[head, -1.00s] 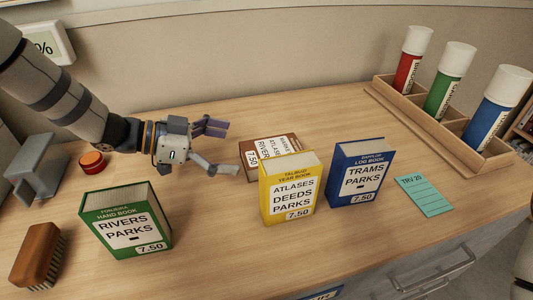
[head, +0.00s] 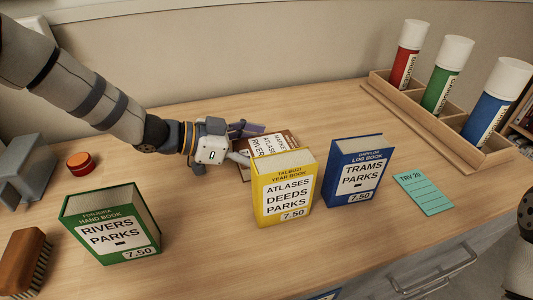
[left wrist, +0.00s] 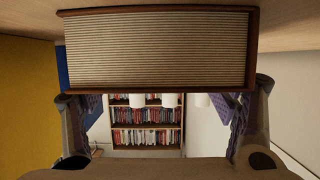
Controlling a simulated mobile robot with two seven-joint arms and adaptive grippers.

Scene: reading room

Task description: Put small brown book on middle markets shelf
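The small brown book (head: 284,139) lies on the desk behind the yellow book, which hides part of it. Its label shows partly, with "MARKETS" and "ATLASES" cut off. My left gripper (head: 250,144) is at the book's left end, fingers spread. In the left wrist view, the brown book (left wrist: 155,50) shows its ribbed page edge between brown covers, and the open fingers (left wrist: 160,112) stand near its two ends. I cannot tell whether they touch it. A bookcase (left wrist: 146,126) with rows of books shows far off; no shelf label is readable. My right gripper is not in view.
The yellow book (head: 285,188) stands close in front of the gripper, with the blue book (head: 358,172) to its right. A green book (head: 110,222), brush (head: 22,262) and red button (head: 80,162) are at left. A wooden rack (head: 438,125) holds three canisters. Clear desk lies behind.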

